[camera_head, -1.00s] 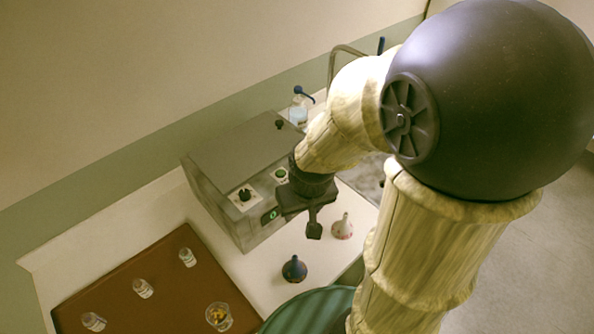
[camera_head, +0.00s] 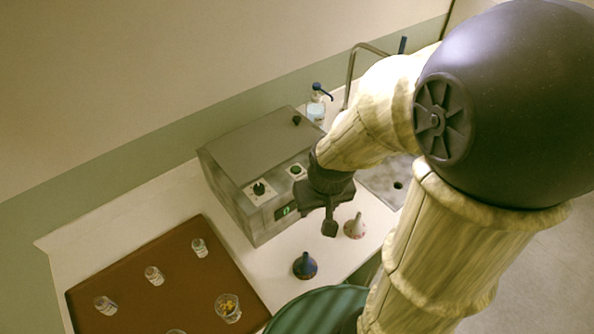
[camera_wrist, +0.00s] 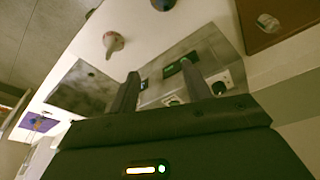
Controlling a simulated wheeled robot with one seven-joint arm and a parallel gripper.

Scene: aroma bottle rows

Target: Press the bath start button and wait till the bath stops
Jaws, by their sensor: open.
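The bath (camera_head: 247,165) is a grey metal box on the white counter, with its lid closed. Its front carries a black knob (camera_head: 259,188), a green button (camera_head: 296,170) and a small display (camera_head: 286,210) with a lit green digit. My gripper (camera_head: 329,228) is in front of the bath's right front side, apart from it, pointing down. In the wrist view my gripper (camera_wrist: 158,90) shows two separated fingers with nothing between them. The bath's front panel (camera_wrist: 190,80) shows beyond the fingers, with the knob (camera_wrist: 221,86) near the right finger.
A dark blue funnel (camera_head: 305,266) and a white funnel (camera_head: 355,227) stand on the counter near my gripper. A brown tray (camera_head: 180,265) with several small glass vessels lies at left. A blue-topped bottle (camera_head: 316,108), sink (camera_head: 380,182) and faucet (camera_head: 350,75) are behind. A teal bin (camera_head: 318,312) is in front.

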